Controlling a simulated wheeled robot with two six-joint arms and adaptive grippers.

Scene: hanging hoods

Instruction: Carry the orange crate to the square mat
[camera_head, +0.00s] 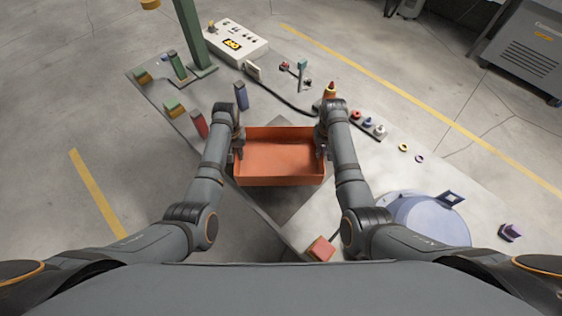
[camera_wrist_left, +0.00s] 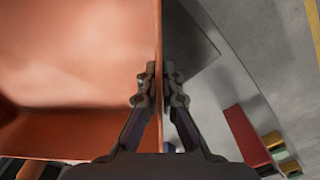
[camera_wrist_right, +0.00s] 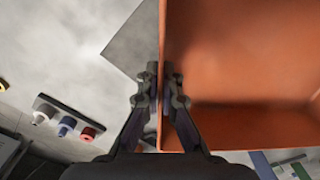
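The orange crate (camera_head: 280,160) is empty and hangs level between my two grippers, apparently above the table. My left gripper (camera_head: 238,143) is shut on its left wall, and the wall shows between the fingers in the left wrist view (camera_wrist_left: 158,40). My right gripper (camera_head: 322,140) is shut on the right wall, which also shows between the fingers in the right wrist view (camera_wrist_right: 163,40). A dark grey square mat (camera_head: 298,203) lies below, mostly hidden by the crate. Parts of the mat show beside the crate in the left wrist view (camera_wrist_left: 190,50) and right wrist view (camera_wrist_right: 137,45).
A red block (camera_head: 200,125) and a blue block (camera_head: 241,96) stand left of the crate. A blue-grey round lidded container (camera_head: 428,218) and an orange-red block (camera_head: 320,248) are nearer me. A control box (camera_head: 232,42), green post (camera_head: 192,35) and cable (camera_head: 290,103) are behind.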

